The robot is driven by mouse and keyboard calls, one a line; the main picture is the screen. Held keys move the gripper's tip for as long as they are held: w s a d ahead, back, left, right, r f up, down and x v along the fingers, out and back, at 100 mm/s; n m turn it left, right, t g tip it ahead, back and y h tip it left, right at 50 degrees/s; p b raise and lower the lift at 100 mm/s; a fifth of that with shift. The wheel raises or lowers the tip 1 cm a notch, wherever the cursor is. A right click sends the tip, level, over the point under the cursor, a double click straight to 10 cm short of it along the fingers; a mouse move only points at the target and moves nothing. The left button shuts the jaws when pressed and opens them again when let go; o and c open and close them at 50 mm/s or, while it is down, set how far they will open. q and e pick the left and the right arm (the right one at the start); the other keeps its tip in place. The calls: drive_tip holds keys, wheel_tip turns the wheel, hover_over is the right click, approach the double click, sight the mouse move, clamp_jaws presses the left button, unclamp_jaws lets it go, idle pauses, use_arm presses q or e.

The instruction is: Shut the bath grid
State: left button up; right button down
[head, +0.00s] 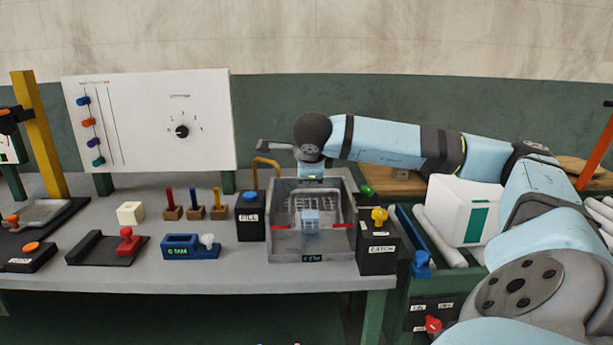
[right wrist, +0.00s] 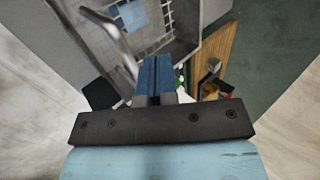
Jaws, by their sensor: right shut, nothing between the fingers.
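The bath (head: 268,240) is a grey open-topped tank on the bench, with a small lit display on its front. The bath grid (head: 298,201), a pale wire lattice, shows in the rear part of the tank and looks raised. A light blue block (head: 311,220) sits in front of it. My right gripper (head: 311,178) is at the tank's back edge, pointing down; its fingertips are hard to make out there. In the right wrist view my right gripper (right wrist: 156,68) is shut and empty, beside a curved grey bar (right wrist: 115,38) and the grid (right wrist: 145,22). My left gripper is out of view.
A black FILL box (head: 250,217) stands left of the tank, and a black CATCH box (head: 378,250) with a yellow knob stands right. A yellow bent pipe (head: 267,162) rises behind. Small stands (head: 195,211) and a white cube (head: 131,212) lie left.

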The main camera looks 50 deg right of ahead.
use_arm(q)
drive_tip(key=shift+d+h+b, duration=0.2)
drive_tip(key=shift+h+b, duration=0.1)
drive_tip(key=shift+b, duration=1)
use_arm(e)
drive_tip(key=shift+s+a+f, duration=0.35)
drive_tip(key=shift+a+f, duration=0.05)
drive_tip(key=shift+f, duration=0.25)
drive_tip(key=shift+s+a+f, duration=0.3)
drive_tip(key=shift+a+f, duration=0.05)
drive_tip(key=shift+f, duration=0.25)
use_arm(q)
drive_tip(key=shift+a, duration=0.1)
use_arm(e)
drive_tip(key=shift+r, duration=0.1)
